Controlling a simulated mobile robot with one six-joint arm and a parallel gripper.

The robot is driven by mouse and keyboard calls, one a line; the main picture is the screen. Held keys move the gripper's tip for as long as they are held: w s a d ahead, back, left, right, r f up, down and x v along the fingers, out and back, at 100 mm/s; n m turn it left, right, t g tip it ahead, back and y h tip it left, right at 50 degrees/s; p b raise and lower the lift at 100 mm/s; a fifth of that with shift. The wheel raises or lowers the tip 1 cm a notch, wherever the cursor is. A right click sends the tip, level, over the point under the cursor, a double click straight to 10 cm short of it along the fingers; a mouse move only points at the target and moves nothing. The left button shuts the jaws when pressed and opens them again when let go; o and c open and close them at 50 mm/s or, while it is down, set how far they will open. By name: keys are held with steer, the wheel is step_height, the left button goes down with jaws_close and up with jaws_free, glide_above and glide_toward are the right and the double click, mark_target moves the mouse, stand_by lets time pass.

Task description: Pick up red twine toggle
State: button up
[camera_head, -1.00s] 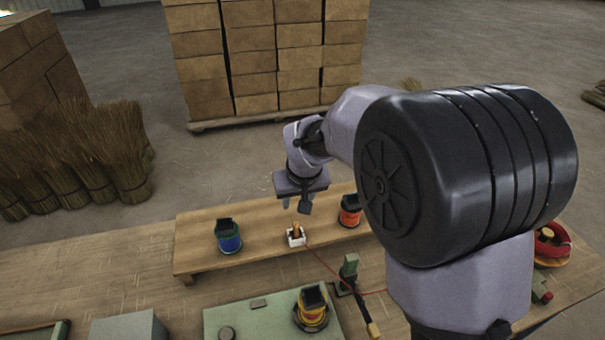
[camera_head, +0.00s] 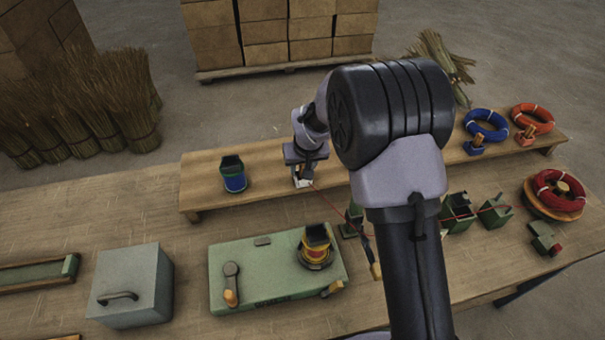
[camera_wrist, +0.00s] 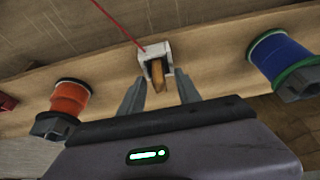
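The red twine toggle (camera_wrist: 157,75) is a small wooden peg in a white holder (camera_wrist: 152,50) on the raised wooden shelf. A thin red twine runs from the holder toward the upper left in the wrist view. My gripper (camera_wrist: 158,80) is open, with one finger on each side of the toggle in the picture and gaps between. I cannot tell how deep the fingers reach around it. In the head view my gripper (camera_head: 306,170) is just above the white holder (camera_head: 303,183) and hides the toggle.
A blue spool (camera_wrist: 282,58) and an orange spool (camera_wrist: 68,100) stand on either side of the holder. On the lower bench are a green winding base (camera_head: 235,275) with a yellow-red spool (camera_head: 315,246), a grey box (camera_head: 133,286) and green guides (camera_head: 457,211) along the twine.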

jaws_close()
steer(key=shift+r, duration=0.1)
steer(key=shift+r, duration=0.2)
step_height(320, 180, up, 3)
steer(key=shift+r+p, duration=0.2)
steer(key=shift+p, duration=0.55)
steer(key=s+d+r, duration=0.1)
steer(key=s+d, duration=0.2)
steer(key=s, duration=0.4)
steer(key=s+d, duration=0.2)
steer(key=s, duration=0.6)
step_height(320, 180, up, 7)
steer(key=p, duration=0.6)
steer(key=s+a+b, duration=0.1)
steer(key=s+b, duration=0.1)
steer(key=s, duration=0.6)
steer(key=shift+a, duration=0.35)
